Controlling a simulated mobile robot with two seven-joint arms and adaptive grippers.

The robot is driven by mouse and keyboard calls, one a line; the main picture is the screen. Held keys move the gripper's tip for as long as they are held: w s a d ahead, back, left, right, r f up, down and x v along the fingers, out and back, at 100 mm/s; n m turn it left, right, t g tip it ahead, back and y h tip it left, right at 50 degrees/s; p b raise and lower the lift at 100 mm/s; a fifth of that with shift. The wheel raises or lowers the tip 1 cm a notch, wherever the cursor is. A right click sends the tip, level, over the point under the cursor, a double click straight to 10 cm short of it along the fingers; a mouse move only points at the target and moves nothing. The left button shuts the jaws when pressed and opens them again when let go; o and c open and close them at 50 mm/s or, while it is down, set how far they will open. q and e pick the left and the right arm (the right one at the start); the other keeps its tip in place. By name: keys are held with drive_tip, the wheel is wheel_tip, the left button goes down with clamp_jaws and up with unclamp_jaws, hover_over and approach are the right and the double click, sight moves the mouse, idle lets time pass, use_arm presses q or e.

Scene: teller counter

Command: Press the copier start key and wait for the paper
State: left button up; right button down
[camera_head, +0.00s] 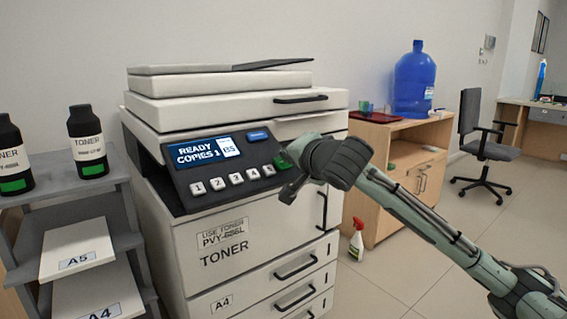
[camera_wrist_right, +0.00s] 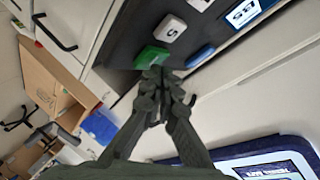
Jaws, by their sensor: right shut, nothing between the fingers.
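The white copier (camera_head: 215,108) stands against the wall, with a dark control panel (camera_head: 180,178) on its front. The lit display (camera_head: 195,151) reads "READY COPIES 1" and "B5". The green key (camera_head: 281,161) is at the panel's right end, partly hidden by my right gripper (camera_head: 287,184). That gripper is shut and empty, its fingers at the panel's right edge. In the right wrist view the closed fingertips (camera_wrist_right: 155,78) are right beside the green key (camera_wrist_right: 151,57); I cannot tell whether they touch it. No output sheet shows on the copier. My left gripper is out of view.
White number keys (camera_head: 218,184) and a blue key (camera_head: 259,136) share the panel. A grey shelf (camera_head: 70,171) with toner bottles (camera_head: 87,143) and labelled paper stacks (camera_head: 76,250) stands left. A wooden cabinet (camera_head: 385,140) and a spray bottle (camera_head: 356,240) are right.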

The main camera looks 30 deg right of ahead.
drive_tip(key=shift+w+f, duration=0.25)
drive_tip(key=shift+f, duration=0.15)
idle(0.7)
drive_tip(key=shift+r, duration=0.1)
drive_tip(key=shift+s+r+p, duration=0.4)
drive_tip(key=shift+s+r, duration=0.1)
drive_tip(key=shift+r, duration=0.15)
drive_tip(key=shift+r, duration=0.1)
drive_tip(key=s+r+p, duration=0.1)
drive_tip(key=r+p, duration=0.1)
drive_tip(key=s+r+p, duration=0.1)
drive_tip(key=r, duration=0.1)
drive_tip(key=shift+s+d, duration=0.1)
drive_tip(key=shift+s, duration=0.2)
idle(0.9)
